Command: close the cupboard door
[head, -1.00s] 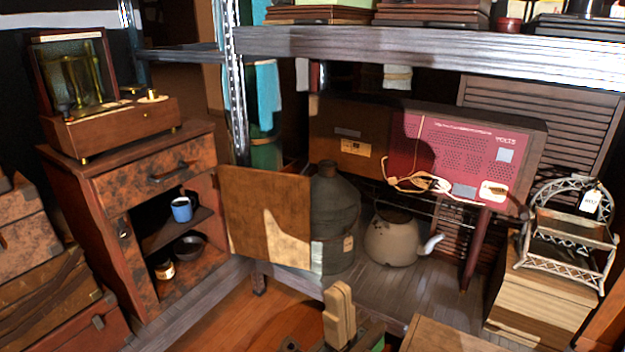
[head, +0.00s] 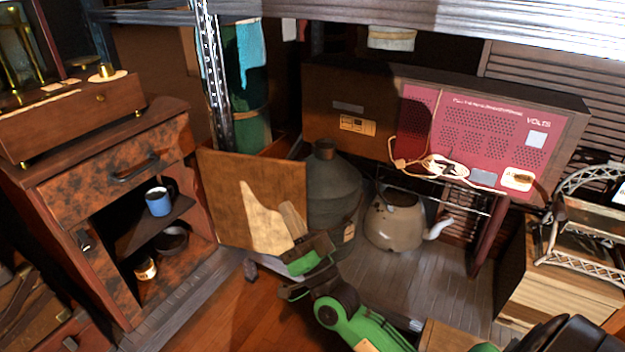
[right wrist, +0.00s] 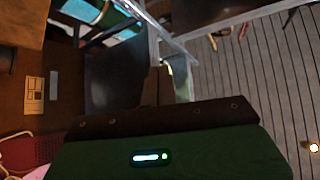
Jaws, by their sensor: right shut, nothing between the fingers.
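The cupboard (head: 108,271) stands at the left in the head view, with its lower compartment uncovered. Its door (head: 225,195) is a plain wooden panel, swung wide open to the right of the opening. My right gripper (head: 292,220) is shut and empty. Its fingertips overlap the door's lower right part in the head view; I cannot tell whether they touch it. The right wrist view shows my gripper's dark and green body (right wrist: 200,140) along the bottom, but the door is not clearly made out there. My left gripper is not in view.
A blue mug (head: 158,201) and a dark bowl (head: 173,240) are inside the cupboard. A large grey jug (head: 333,195) stands close behind the door's free edge. A kettle (head: 395,222) stands to its right. Wooden floor (head: 215,310) is clear before the cupboard.

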